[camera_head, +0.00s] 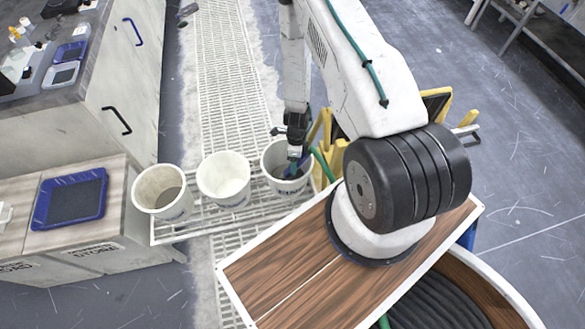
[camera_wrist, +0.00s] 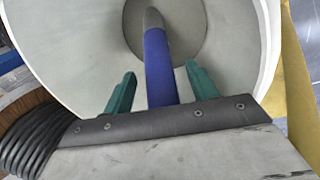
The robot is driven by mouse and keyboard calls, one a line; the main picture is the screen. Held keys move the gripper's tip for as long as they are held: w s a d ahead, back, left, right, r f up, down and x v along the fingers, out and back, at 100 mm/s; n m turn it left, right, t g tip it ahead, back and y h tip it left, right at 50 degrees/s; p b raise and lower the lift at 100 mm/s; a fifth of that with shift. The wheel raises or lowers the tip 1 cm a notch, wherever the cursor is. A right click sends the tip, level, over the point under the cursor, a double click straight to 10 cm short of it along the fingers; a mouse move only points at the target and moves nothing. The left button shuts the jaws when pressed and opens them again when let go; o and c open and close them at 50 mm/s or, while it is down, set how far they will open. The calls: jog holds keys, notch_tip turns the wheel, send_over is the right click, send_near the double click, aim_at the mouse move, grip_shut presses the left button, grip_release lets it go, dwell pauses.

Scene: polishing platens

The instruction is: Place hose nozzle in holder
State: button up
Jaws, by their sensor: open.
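The hose nozzle (camera_wrist: 158,62), a blue tube with a grey tip, shows in the wrist view inside a white bucket-like holder (camera_wrist: 80,50). Its tip points toward the holder's bottom. My gripper (camera_wrist: 160,72) is open, with its green fingers on either side of the nozzle and a visible gap to each. In the head view, my gripper (camera_head: 293,150) is over the rightmost of three white buckets (camera_head: 271,156), with its fingers low at the mouth. The nozzle's rear end is hidden behind the gripper body in the wrist view.
Two more white buckets, the middle one (camera_head: 223,172) and the left one (camera_head: 143,190), stand on a white grid rack (camera_head: 205,213). A yellow frame (camera_head: 437,103) stands right of my arm. A cabinet with a blue tray (camera_head: 44,216) is at left. A green hose (camera_head: 323,166) passes right of the holder.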

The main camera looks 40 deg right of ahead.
grip_shut()
jog(key=shift+r, duration=0.1)
